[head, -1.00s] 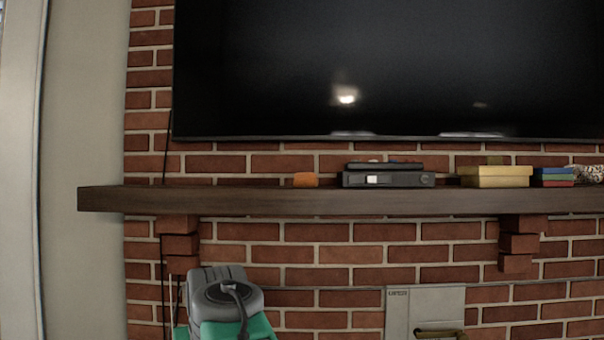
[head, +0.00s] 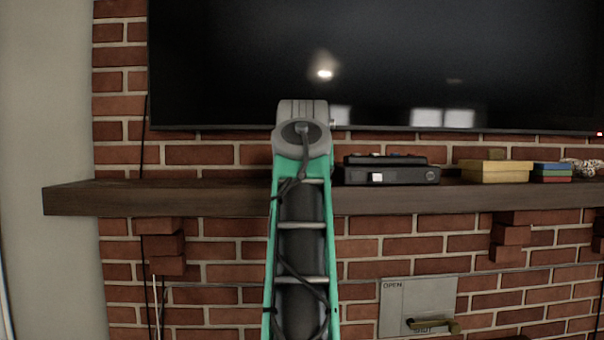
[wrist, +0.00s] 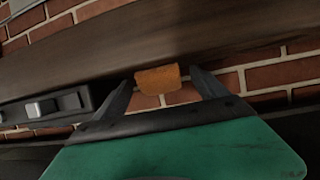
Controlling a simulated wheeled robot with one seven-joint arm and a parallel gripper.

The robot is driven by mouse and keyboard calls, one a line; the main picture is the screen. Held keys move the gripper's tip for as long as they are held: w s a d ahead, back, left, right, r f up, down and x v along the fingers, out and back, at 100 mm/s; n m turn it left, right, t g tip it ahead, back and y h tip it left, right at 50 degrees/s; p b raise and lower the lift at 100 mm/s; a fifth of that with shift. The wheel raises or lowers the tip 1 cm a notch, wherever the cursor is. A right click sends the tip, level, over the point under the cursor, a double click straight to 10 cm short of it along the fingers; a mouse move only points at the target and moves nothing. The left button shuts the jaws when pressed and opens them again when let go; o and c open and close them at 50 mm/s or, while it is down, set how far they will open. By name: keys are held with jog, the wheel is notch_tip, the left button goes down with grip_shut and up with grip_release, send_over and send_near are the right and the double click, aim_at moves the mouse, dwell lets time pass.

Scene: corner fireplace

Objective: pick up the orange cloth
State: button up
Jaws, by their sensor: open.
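The orange cloth (wrist: 158,79) is a small folded block on the wooden mantel shelf. In the wrist view it lies ahead of my gripper (wrist: 161,76), between the tips of its two dark fingers. The fingers are spread and hold nothing; I cannot tell how much distance is left to the cloth. In the head view the cloth and my fingers are hidden behind my raised green and grey arm.
The wooden mantel (head: 110,197) runs along the brick wall below a large black screen (head: 370,65). A black box (head: 405,177) is close to the right of my arm. A yellow box (head: 495,172) and small stacked books (head: 552,172) are farther right. The mantel's left part is clear.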

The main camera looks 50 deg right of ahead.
jog(key=shift+w+d+f, duration=0.1)
jog(key=shift+w+d, duration=0.15)
jog(key=shift+d, duration=0.1)
jog(key=shift+s+a, duration=0.15)
jog(key=shift+s, duration=0.05)
jog(key=shift+w, duration=0.15)
jog(key=c, duration=1.4)
